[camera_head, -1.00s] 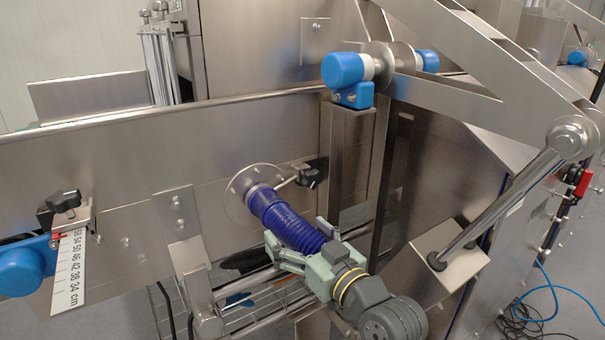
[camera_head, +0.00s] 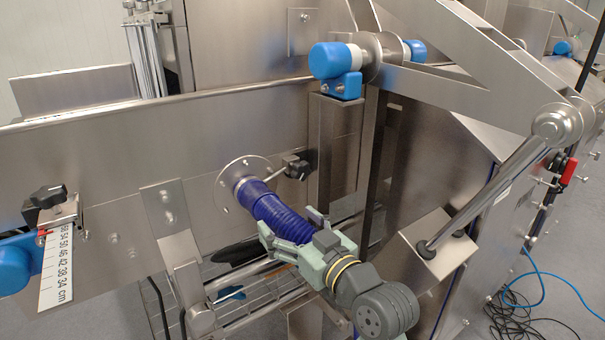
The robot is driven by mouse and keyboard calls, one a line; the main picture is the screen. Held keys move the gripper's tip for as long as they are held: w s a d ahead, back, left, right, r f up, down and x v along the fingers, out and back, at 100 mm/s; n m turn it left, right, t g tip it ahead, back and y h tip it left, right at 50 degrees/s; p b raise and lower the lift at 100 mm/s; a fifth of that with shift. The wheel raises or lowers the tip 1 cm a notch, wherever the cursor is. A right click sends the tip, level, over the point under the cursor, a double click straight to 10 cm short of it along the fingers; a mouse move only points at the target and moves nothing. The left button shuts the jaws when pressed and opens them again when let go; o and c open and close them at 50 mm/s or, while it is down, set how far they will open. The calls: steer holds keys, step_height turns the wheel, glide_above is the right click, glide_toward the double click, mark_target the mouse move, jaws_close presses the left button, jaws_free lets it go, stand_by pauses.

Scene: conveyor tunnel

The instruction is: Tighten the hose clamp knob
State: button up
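The hose clamp knob (camera_head: 296,167) is black and lobed. It sits on a thin metal rod just right of a round metal flange (camera_head: 229,197) on the machine's side panel. A ribbed dark blue hose (camera_head: 270,212) runs from the flange down and to the right, its upper end at the flange opening. My gripper (camera_head: 290,226), pale green-grey, is at the hose's lower end with a finger on each side, closed around it. The gripper is below the knob and apart from it. The hose's far end is hidden by the gripper.
Another black knob (camera_head: 45,197) sits above a centimetre scale (camera_head: 57,262) at left. A blue-capped roller (camera_head: 328,61) is above on a steel post. A diagonal steel strut (camera_head: 493,190) stands to the right. A wire rack (camera_head: 245,308) lies below the panel.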

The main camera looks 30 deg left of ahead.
mark_target(303, 173)
steer(key=w+d+r+n+b, duration=0.1)
steer(key=w+n, duration=0.2)
steer(key=w+d+r+n+b, duration=0.1)
steer(key=w+n+b, duration=0.1)
steer(key=w+n, duration=0.1)
steer(key=w+n+b, duration=0.1)
steer(key=w+n, duration=0.3)
steer(key=shift+w+d+r+b, duration=0.15)
steer(key=shift+d+r+b, duration=0.2)
steer(key=shift+d+r, duration=0.05)
steer(key=c, duration=0.4)
steer(key=p+x, duration=0.3)
steer(key=x, duration=0.7)
steer(key=shift+w+a, duration=0.2)
steer(key=shift+a, duration=0.1)
steer(key=shift+c, duration=0.2)
steer(key=shift+c, duration=0.6)
steer(key=c, duration=1.1)
